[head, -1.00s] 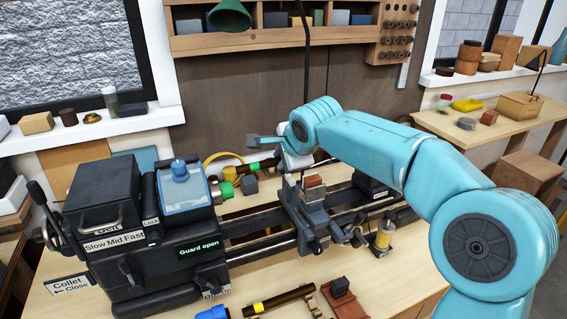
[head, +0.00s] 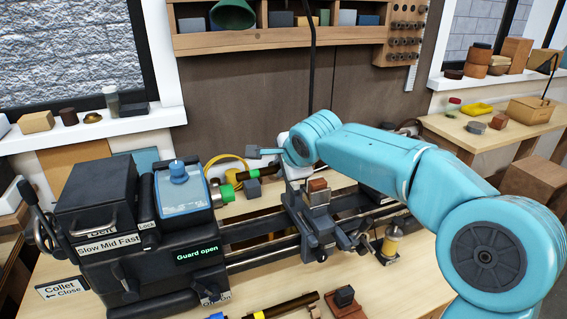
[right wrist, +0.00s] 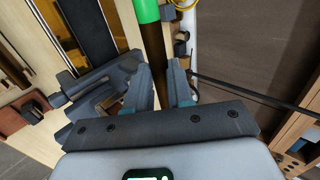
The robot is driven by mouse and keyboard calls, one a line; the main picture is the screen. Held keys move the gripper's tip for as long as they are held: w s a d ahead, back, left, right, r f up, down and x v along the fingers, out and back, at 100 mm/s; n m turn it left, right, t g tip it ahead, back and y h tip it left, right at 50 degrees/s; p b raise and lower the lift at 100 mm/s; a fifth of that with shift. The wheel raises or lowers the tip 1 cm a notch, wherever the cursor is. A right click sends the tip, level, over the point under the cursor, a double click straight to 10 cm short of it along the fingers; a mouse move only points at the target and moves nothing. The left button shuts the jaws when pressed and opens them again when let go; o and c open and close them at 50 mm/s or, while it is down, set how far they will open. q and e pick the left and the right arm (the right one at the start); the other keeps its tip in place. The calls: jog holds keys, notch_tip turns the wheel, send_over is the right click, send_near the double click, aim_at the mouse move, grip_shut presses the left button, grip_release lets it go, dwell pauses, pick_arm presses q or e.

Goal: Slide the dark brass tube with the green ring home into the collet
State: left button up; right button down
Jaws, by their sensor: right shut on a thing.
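The dark brass tube (head: 263,171) with the green ring lies behind the lathe bed in the head view, its ringed end towards the headstock. In the right wrist view the tube (right wrist: 153,45) runs between my fingers, with the green ring (right wrist: 146,10) beyond the fingertips. My right gripper (right wrist: 164,82) is shut on it; in the head view its grip is partly hidden by my arm. The collet (head: 214,190) is the brass-coloured nose on the headstock's right side, with a green band (head: 227,192) beside it. I cannot tell whether the tube touches the collet. My left gripper is not in view.
The dark headstock (head: 180,230) shows "Guard open". A carriage holding a reddish-brown block (head: 317,191) stands on the rails to the right. A small dark block (head: 253,188) sits just below the tube in the picture. A yellow-ringed tube (head: 285,304) lies on the front bench.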

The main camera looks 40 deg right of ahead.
jog(key=f+b, duration=0.2)
jog(key=f, duration=0.1)
jog(key=shift+w+a+f, duration=0.1)
jog(key=shift+a+f, duration=0.2)
jog(key=shift+a, duration=0.1)
dwell(0.7)
dwell(0.4)
jog(key=shift+f+b, duration=0.1)
jog(key=shift+b, duration=0.35)
